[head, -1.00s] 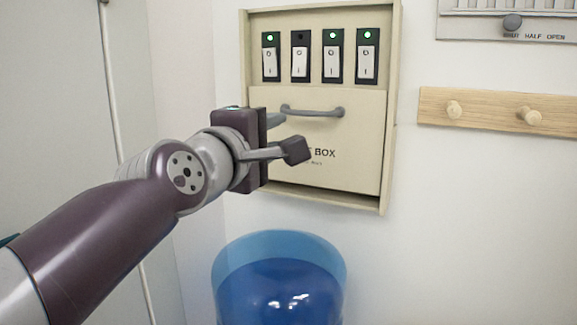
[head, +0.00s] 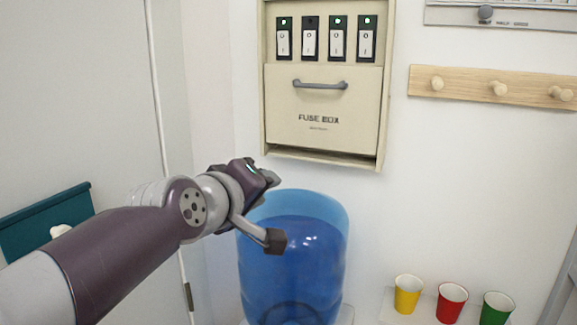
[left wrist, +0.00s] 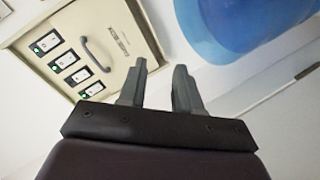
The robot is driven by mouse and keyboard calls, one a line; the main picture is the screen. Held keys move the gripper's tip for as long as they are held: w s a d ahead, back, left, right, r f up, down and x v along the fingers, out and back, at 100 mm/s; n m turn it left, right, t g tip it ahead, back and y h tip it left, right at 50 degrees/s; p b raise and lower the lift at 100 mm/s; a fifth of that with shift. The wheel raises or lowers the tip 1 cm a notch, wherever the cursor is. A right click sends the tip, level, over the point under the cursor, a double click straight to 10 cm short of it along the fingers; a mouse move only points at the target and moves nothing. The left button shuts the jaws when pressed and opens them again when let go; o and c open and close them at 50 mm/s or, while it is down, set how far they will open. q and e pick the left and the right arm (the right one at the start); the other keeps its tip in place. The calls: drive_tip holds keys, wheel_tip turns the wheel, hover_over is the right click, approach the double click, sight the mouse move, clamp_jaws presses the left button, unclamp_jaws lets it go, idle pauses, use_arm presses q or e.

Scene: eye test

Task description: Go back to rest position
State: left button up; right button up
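My left gripper (head: 271,210) is in front of the blue water jug, below the fuse box. Its two fingers are apart with nothing between them. The left wrist view also shows these parted, empty fingers (left wrist: 160,68). The beige fuse box (head: 322,118) hangs on the wall, its handled front panel covering the part below a row of switches. The lights over three switches are green and the second from the left is dark. The fuse box also shows in the left wrist view (left wrist: 122,65). My right gripper is in neither view.
The blue jug (head: 310,255) stands behind my left gripper; I cannot tell the gap. Yellow (head: 407,295), red (head: 451,303) and green (head: 496,309) cups stand at lower right. A wooden peg rail (head: 520,93) is on the wall. A teal board (head: 45,218) is at left.

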use_arm(q)
drive_tip(key=s+a+f+m+g+y, duration=0.1)
drive_tip(key=a+f+m+g, duration=0.1)
drive_tip(key=f, duration=0.6)
drive_tip(key=s+a+f+m+g+y, duration=0.1)
drive_tip(key=a+f+m+g, duration=0.1)
drive_tip(key=f, duration=0.6)
drive_tip(key=s+a+f+m+g+y, duration=0.1)
drive_tip(key=s+a+f+g, duration=0.3)
drive_tip(key=s+f, duration=0.4)
drive_tip(key=s+a+f+m+g+y, duration=0.1)
drive_tip(key=s+a+f+g, duration=0.3)
drive_tip(key=s+f, duration=0.5)
wheel_tip(320, 180, down, 6)
drive_tip(key=shift+a+m+y, duration=0.4)
drive_tip(key=shift+a+y, duration=0.3)
drive_tip(key=shift+a, duration=0.3)
